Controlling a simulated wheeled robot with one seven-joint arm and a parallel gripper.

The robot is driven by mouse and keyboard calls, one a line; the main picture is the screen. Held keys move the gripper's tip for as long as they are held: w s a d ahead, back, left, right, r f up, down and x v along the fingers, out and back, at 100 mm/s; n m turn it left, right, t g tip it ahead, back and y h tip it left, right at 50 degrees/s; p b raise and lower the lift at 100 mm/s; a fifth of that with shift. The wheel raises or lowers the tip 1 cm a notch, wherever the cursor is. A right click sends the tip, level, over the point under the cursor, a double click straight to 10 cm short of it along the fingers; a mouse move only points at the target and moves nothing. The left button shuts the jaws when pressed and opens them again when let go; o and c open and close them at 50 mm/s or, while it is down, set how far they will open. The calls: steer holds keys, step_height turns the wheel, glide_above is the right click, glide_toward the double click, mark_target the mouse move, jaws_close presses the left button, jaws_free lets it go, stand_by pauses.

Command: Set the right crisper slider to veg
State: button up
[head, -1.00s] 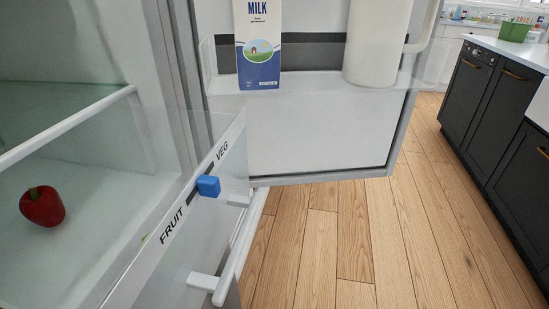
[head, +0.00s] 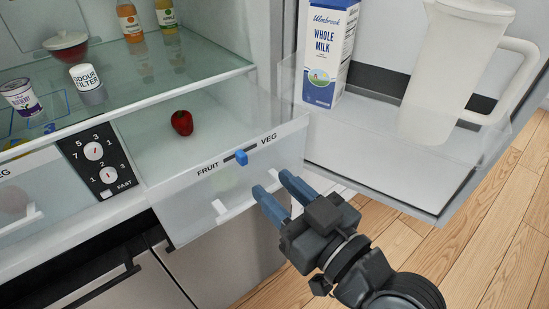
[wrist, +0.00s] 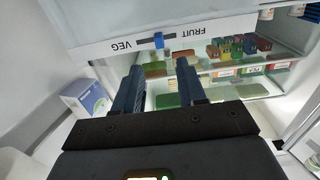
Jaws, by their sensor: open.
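The right crisper drawer (head: 190,215) is a clear-fronted drawer with a black slot on its top rim, marked FRUIT at the left and VEG at the right. Its blue slider (head: 241,157) sits around the middle of the slot. The slider also shows in the wrist view (wrist: 158,40), where the labels are upside down, with VEG at the left. My gripper (head: 272,184) is open and empty, with blue fingers just in front of and below the slider, near the drawer handle. It does not visibly touch the slider.
The open fridge door holds a milk carton (head: 328,50) and a white pitcher (head: 455,70) at the right. A red pepper (head: 182,122) lies in the drawer. A dial panel (head: 97,155) stands left of it. The glass shelf (head: 150,90) above holds bottles and jars.

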mark_target(245, 158)
steer(key=p+x, duration=0.2)
steer(key=x, duration=0.4)
steer(key=shift+w+a+r, duration=0.15)
steer(key=shift+w, duration=0.05)
steer(key=shift+w+a, duration=0.35)
steer(key=shift+w, duration=0.15)
steer(key=shift+c, duration=0.4)
jaws_close()
